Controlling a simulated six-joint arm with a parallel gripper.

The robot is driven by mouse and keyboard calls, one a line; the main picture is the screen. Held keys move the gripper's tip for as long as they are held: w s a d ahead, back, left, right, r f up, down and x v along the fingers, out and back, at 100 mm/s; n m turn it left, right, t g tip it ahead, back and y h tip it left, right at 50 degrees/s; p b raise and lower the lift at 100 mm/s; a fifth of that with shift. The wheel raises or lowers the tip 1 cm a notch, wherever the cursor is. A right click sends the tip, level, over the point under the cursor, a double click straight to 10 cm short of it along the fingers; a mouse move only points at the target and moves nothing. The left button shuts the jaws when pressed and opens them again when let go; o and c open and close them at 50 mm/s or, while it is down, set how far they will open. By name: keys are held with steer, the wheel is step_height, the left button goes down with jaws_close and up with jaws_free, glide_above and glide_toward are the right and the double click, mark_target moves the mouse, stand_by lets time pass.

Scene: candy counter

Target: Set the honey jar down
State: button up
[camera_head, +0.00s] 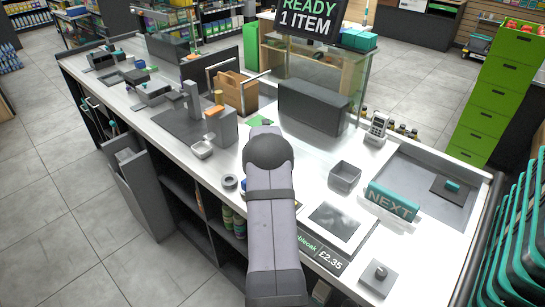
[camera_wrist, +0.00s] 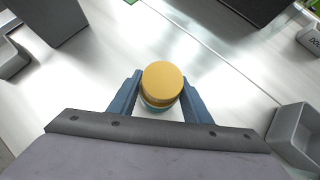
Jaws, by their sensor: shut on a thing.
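The honey jar (camera_wrist: 162,82) shows in the wrist view as a round golden lid with a narrow teal-blue band below it. My gripper (camera_wrist: 161,94) has its two blue fingers on either side of the jar and is shut on it. The jar is seen from above over the white counter (camera_wrist: 90,85). I cannot tell whether its base touches the surface. In the head view my own arm hides the jar and most of the gripper.
A small green card (camera_head: 259,121) lies behind my arm.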

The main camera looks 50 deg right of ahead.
step_height(320, 180, up, 10)
steer(key=p, duration=0.5)
steer(key=shift+r, duration=0.1)
steer(key=s+d+f+m+g+h+b, duration=0.1)
steer(key=s+d+m+g+b, duration=0.15)
steer(key=s+d, duration=0.55)
steer(key=m+g+b, duration=0.4)
steer(key=m+b, duration=0.3)
glide_above(394, 185)
step_height(394, 185, down, 3)
steer(key=shift+n, duration=0.25)
steer(key=shift+s+f+p, duration=0.1)
steer(key=shift+f+p, duration=0.5)
steer(key=shift+f, duration=4.15)
steer(key=shift+f, duration=0.1)
steer(key=shift+f, duration=0.1)
steer(key=o, duration=1.4)
